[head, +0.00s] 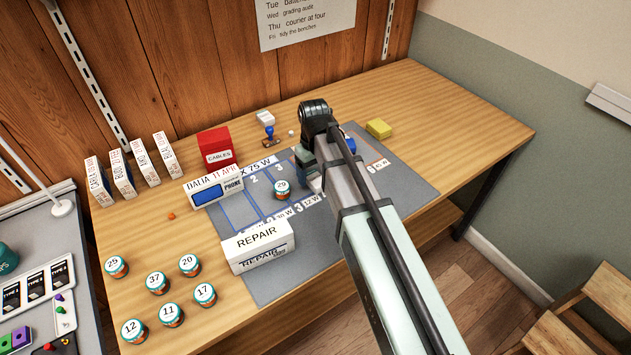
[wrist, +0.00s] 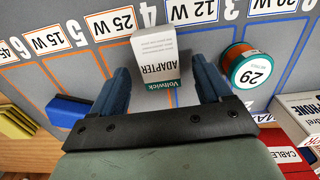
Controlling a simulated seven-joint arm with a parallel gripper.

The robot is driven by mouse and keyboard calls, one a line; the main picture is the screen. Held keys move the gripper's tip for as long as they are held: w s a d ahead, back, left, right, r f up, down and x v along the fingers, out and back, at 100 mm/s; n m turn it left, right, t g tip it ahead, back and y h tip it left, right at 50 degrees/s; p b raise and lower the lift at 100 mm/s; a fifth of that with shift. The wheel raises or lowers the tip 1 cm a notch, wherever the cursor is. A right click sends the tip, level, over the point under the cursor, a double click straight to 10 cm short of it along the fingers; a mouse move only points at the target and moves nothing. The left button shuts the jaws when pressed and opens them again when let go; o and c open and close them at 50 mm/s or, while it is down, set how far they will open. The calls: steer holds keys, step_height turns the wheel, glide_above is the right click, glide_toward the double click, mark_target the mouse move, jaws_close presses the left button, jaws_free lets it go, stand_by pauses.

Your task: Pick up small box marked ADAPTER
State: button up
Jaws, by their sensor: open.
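The small white box marked ADAPTER (wrist: 155,62), with a green Voltwick strip, stands on the grey mat (wrist: 80,75) in the wrist view. My gripper (wrist: 167,85) is open, with one blue finger on each side of the box. I see no clear contact between the fingers and the box. In the head view my arm covers most of the spot, and my gripper (head: 314,182) shows only in part beside the arm.
A round tin marked 29 (wrist: 248,70) stands close to the right of my gripper in the wrist view. A blue block (wrist: 68,110) lies to the left. In the head view, a REPAIR box (head: 258,246), a PHONE box (head: 214,187) and a red CABLES box (head: 215,146) stand nearby.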

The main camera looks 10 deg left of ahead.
steer(key=shift+f, duration=0.45)
steer(key=c, duration=1.1)
steer(key=shift+r, duration=0.15)
steer(key=shift+c, duration=0.2)
